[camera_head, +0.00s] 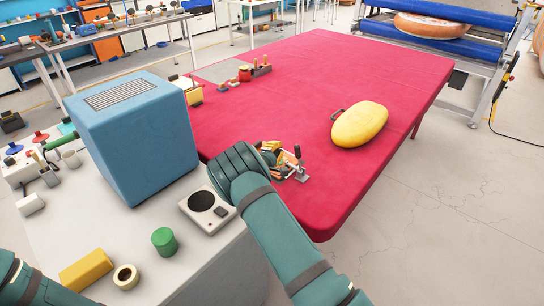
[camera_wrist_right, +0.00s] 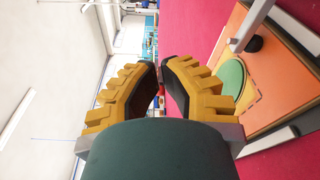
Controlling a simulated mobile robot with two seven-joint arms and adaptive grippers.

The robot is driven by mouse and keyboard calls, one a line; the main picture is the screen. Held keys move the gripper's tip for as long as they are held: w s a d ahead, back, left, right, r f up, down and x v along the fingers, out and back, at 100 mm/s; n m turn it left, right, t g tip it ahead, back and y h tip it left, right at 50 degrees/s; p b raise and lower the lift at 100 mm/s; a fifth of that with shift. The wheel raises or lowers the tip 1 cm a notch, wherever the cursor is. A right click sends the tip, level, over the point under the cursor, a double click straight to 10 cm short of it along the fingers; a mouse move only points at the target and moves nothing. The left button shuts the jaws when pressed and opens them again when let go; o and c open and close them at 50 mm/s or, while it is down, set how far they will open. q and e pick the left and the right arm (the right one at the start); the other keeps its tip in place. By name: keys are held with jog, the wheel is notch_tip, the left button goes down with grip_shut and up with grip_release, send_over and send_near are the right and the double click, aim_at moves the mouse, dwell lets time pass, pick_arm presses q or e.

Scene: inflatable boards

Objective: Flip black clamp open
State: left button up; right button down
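The clamp (camera_head: 298,154), with an upright dark handle, stands on the near edge of the red table, just right of my right gripper (camera_head: 276,153). In the wrist view, a metal bar with a black knob (camera_wrist_right: 254,43) stands over an orange plate (camera_wrist_right: 275,80) with a green disc, right of the fingers. The right gripper (camera_wrist_right: 160,70) has yellow fingers with dark pads. A narrow gap shows between its tips, and I see nothing held. The gripper partly hides the clamp's base in the head view. My left gripper is outside the view.
A yellow rounded object (camera_head: 360,124) lies on the red table (camera_head: 330,70). A large blue box (camera_head: 135,130) stands left of my right arm. A white device with a black disc (camera_head: 206,207) and a green cylinder (camera_head: 164,241) are on the near grey table. The red table's middle is clear.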

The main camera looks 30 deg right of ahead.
jog(key=x, duration=0.3)
jog(key=shift+s+d, duration=0.1)
jog(key=s, duration=0.2)
jog(key=s+r, duration=0.1)
jog(key=shift+s+d, duration=0.3)
jog(key=shift+d, duration=0.05)
